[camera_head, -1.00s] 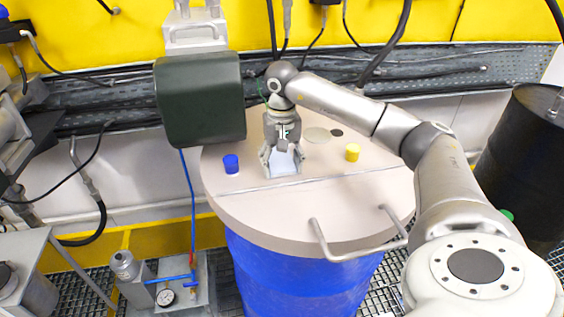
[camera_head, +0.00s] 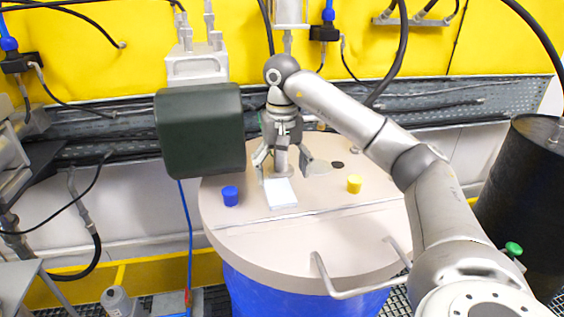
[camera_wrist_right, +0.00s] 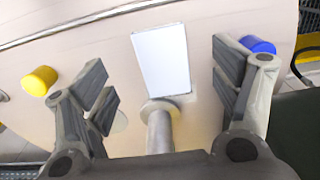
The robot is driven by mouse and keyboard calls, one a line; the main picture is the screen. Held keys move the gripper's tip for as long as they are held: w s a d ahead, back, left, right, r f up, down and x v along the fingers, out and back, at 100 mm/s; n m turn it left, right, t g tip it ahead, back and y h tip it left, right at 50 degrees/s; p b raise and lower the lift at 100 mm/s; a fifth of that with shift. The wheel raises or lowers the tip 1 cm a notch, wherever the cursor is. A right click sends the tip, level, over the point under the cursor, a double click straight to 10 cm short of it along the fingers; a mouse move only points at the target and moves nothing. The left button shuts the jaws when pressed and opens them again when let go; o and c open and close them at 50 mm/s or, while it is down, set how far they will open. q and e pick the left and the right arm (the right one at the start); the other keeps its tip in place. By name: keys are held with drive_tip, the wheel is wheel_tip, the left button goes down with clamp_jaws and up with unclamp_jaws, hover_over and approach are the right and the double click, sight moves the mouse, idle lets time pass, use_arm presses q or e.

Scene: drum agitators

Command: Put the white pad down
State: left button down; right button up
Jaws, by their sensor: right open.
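The white pad (camera_head: 280,193) lies flat on the beige round lid (camera_head: 335,240) of the blue drum, between a blue cap and a yellow cap. In the right wrist view the pad (camera_wrist_right: 162,58) shows whole, with bare lid around it. My right gripper (camera_head: 285,172) is open above the lid, just behind the pad. In the wrist view its fingers (camera_wrist_right: 163,80) are spread wide on either side, apart from the pad. A grey upright shaft (camera_wrist_right: 159,131) with a round foot stands between the fingers, close to the pad's near edge. My left gripper is out of view.
The blue cap (camera_head: 230,196) and yellow cap (camera_head: 354,184) stand on the lid. A dark green box (camera_head: 200,130) hangs at the left, close to my right gripper. A metal handle (camera_head: 350,285) crosses the lid's front edge. A black drum (camera_head: 525,185) stands at the right.

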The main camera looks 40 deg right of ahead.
wheel_tip(320, 180, up, 4)
drive_tip(key=shift+r+p, duration=0.25)
drive_tip(key=shift+p, duration=0.35)
idle(0.4)
